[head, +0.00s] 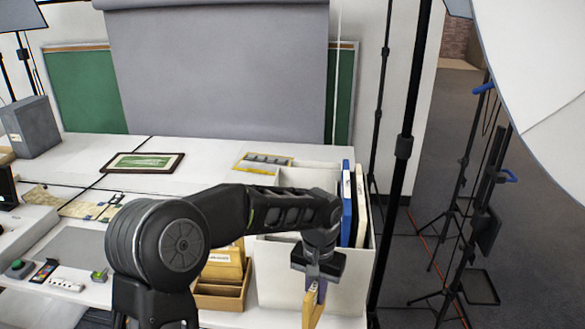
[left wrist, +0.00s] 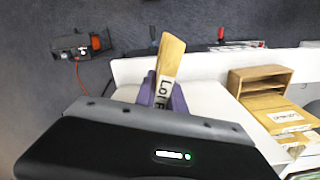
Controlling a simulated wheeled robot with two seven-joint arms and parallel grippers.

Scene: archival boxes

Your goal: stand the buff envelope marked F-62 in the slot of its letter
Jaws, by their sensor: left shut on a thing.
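My left gripper (head: 317,284) is shut on a buff envelope (head: 312,310), which hangs below it in front of the white box (head: 283,285). In the left wrist view the envelope (left wrist: 170,58) stands edge-on between the purple fingers of the gripper (left wrist: 163,92). A white label on it shows letters like "Lot"; the rest is hidden or too small, so I cannot read F-62. The white box has an open top, with a blue folder (head: 347,205) and a cream folder (head: 361,200) upright at its right side. My arm hides much of its inside. My right gripper is not in view.
A wooden tray (head: 222,302) with labelled buff envelopes (head: 226,262) stands left of the white box. A framed picture (head: 143,162) lies on the white table (head: 200,155). Black stand poles (head: 405,145) rise right of the box.

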